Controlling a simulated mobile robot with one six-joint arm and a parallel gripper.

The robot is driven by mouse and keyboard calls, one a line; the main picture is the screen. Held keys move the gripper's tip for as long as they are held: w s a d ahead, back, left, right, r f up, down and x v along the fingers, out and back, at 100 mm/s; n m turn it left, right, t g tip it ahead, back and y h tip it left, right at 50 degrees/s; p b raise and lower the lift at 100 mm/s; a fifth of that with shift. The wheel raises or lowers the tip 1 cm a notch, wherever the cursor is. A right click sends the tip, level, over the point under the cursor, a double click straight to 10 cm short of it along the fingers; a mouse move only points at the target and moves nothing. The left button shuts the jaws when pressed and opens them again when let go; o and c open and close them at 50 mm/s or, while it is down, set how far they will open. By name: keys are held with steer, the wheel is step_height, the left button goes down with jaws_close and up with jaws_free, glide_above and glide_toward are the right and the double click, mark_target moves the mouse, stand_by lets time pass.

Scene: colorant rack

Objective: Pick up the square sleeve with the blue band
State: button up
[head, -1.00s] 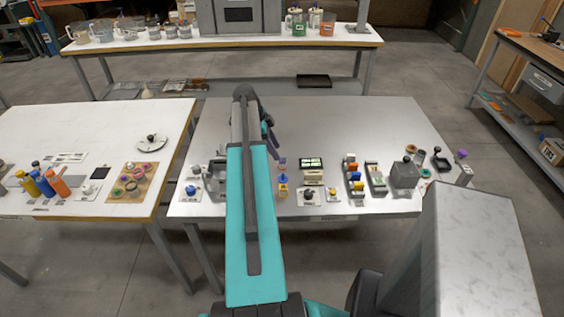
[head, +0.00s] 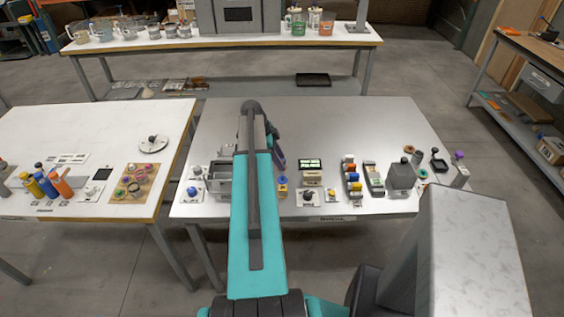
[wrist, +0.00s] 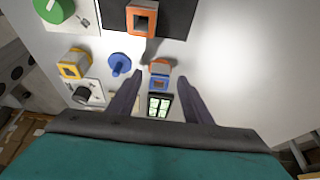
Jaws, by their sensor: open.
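In the wrist view, a small square sleeve (wrist: 160,69) with an orange rim and a blue band (wrist: 160,83) stands between and beyond my fingertips. Its lower part is hard to make out. My gripper (wrist: 160,79) is open, with one dark finger on each side of the sleeve's line and nothing between them. Contact with the sleeve cannot be seen. In the head view my gripper (head: 277,152) hangs over the middle of the grey table, partly hidden by my arm.
Near the sleeve are a lit display (wrist: 159,106), a blue peg (wrist: 120,64), a yellow square sleeve (wrist: 74,65), a black knob (wrist: 81,95) and an orange square sleeve (wrist: 142,19). The back of the grey table (head: 350,120) is clear.

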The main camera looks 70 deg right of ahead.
stand_by(0.5)
steer(key=c, duration=1.1)
steer(key=shift+r, duration=0.1)
step_height(320, 180, up, 10)
steer(key=b, duration=0.3)
stand_by(0.5)
steer(key=shift+w, duration=0.15)
